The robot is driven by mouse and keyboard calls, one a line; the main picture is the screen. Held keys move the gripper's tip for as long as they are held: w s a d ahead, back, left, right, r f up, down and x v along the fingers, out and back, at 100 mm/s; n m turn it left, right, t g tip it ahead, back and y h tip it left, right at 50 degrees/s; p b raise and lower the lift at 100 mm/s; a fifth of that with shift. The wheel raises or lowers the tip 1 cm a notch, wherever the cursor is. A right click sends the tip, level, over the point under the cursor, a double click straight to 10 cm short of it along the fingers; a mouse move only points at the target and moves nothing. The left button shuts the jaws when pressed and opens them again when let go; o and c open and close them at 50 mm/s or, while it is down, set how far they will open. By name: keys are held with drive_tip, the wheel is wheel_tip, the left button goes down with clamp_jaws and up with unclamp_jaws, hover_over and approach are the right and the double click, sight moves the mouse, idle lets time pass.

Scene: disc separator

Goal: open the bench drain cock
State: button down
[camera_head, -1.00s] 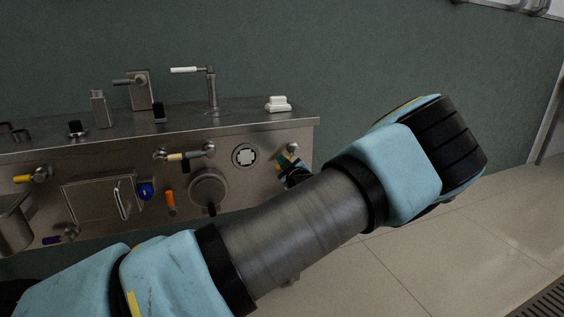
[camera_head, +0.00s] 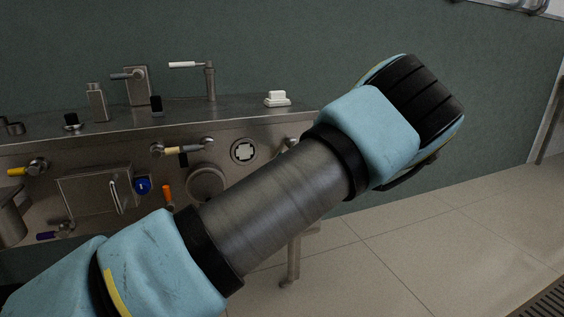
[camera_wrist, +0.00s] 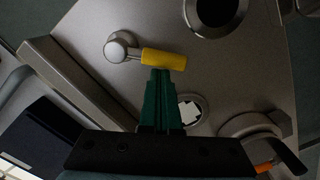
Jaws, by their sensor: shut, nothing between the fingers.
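A cock with a yellow lever handle (camera_wrist: 163,60) and a round metal hub (camera_wrist: 121,47) sits on the steel bench front in the wrist view. The lever points right from the hub. My gripper (camera_wrist: 161,75) has its dark green fingers shut and empty, with the tips at the lower edge of the yellow handle. They look to touch or nearly touch it. In the head view my forearm hides the gripper and this handle; the frames show no label naming the drain cock.
A round socket with a white cross (camera_head: 244,151) is beside the fingers. An orange handle (camera_head: 167,195) and other levers, yellow (camera_head: 17,171) and purple (camera_head: 47,235), are on the bench front (camera_head: 225,140). A dark round opening (camera_wrist: 216,14) lies beyond the yellow handle.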

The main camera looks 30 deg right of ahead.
drive_tip(key=d+f+n+b, duration=0.1)
drive_tip(key=n+b, duration=0.1)
drive_tip(key=b, duration=0.2)
drive_tip(key=d+f+n+b, duration=0.1)
drive_tip(key=n+b, duration=0.2)
drive_tip(key=b, duration=0.1)
drive_tip(key=d+f+n+b, duration=0.1)
drive_tip(key=n+b, duration=0.2)
drive_tip(key=b, duration=0.1)
drive_tip(key=shift+s+d+f, duration=0.1)
drive_tip(key=shift+s+f, duration=0.05)
drive_tip(key=shift+s, duration=0.05)
idle(0.3)
